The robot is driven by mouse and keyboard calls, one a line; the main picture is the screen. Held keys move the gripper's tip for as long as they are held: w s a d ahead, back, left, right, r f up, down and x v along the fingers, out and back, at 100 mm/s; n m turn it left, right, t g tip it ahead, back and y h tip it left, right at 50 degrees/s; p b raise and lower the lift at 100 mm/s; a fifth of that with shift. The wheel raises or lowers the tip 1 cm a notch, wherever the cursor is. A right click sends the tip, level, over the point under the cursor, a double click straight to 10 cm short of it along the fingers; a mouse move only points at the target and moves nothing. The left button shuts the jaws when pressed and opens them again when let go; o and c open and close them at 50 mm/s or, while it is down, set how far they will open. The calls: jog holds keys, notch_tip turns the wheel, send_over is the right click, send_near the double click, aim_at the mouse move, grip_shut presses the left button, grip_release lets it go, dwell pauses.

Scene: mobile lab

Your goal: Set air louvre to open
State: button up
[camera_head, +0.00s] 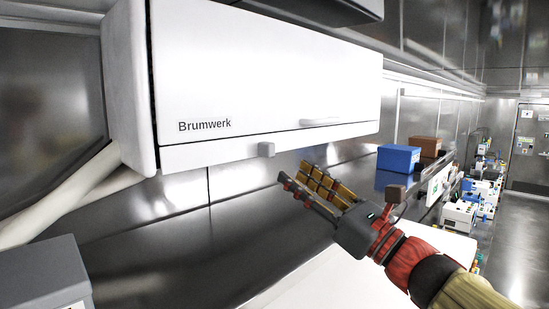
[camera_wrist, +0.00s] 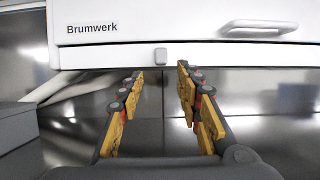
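A white wall unit labelled Brumwerk (camera_head: 270,75) hangs over the steel counter, and it also fills the top of the wrist view (camera_wrist: 190,25). A small grey slider knob (camera_head: 266,150) sits on the strip under its front door; in the wrist view the knob (camera_wrist: 161,56) is upper middle, just beyond and above the gap between my fingers. I take it for the air louvre control; its setting cannot be read. My gripper (camera_head: 298,180) is open and empty, below and right of the knob in the head view, apart from it. Both fingers (camera_wrist: 160,75) show.
The unit's door handle (camera_head: 320,122) lies to the right of the knob. A blue box (camera_head: 398,158) and a brown box (camera_head: 425,146) stand farther right. A grey box (camera_head: 45,275) is at lower left.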

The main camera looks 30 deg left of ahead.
aim_at(272, 155)
jog(key=p+x, duration=0.3)
jog(key=x, duration=0.5)
jog(key=shift+w+r, duration=0.1)
jog(key=shift+r, duration=0.1)
jog(key=shift+d, duration=0.1)
jog(key=shift+c, duration=1.2)
grip_shut()
